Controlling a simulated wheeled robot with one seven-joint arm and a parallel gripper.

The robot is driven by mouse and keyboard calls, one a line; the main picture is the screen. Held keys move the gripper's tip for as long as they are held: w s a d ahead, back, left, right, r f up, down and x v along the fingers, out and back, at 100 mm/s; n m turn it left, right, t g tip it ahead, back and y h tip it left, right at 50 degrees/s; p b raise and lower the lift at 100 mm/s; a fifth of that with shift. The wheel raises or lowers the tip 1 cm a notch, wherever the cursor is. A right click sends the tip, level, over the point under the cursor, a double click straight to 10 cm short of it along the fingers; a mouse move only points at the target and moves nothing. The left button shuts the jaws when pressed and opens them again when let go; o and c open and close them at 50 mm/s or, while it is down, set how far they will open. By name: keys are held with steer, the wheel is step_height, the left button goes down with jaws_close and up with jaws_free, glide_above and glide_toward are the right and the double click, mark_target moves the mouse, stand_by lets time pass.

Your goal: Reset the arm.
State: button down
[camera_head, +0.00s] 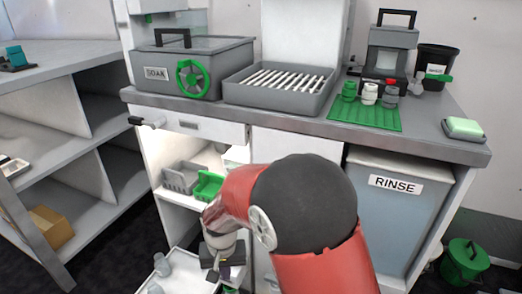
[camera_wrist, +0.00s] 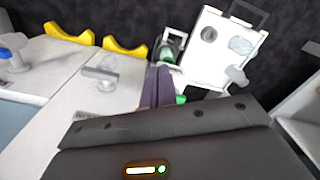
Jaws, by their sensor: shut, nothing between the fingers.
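My red and dark arm reaches down in front of the counter and covers part of the cabinet front in the head view. My gripper (camera_head: 224,272) is low in front of the open cabinet bay, beside a white tray. In the wrist view my gripper's two purple-grey fingers (camera_wrist: 156,86) are together with nothing between them. The white tray (camera_wrist: 204,73) is beyond and to the right of the fingers there, holding several small cups. The tray (camera_head: 180,262) is partly hidden by my gripper in the head view.
The grey counter (camera_head: 300,125) carries a SOAK tank (camera_head: 155,73), a slatted basin (camera_head: 235,92) and a green mat (camera_head: 345,118). A RINSE bin (camera_head: 395,210) stands below at right. Shelving (camera_head: 60,75) is at left; a green bucket (camera_head: 465,262) is on the floor.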

steer(key=s+d+r+t+y, duration=0.1)
steer(key=s+d+r+t, duration=0.1)
steer(key=d+r, duration=1.1)
steer(key=s+d+r+t, duration=0.1)
steer(key=s+d+r, duration=0.3)
steer(key=s+d, duration=0.2)
steer(key=s+d+r+m+t+h, duration=0.1)
steer(key=s+d+r+t, duration=0.1)
steer(key=s+d+r, duration=0.2)
steer(key=s+d, duration=0.1)
steer(key=s, duration=0.2)
steer(key=shift+d+r, duration=0.3)
steer(key=shift+d, duration=0.1)
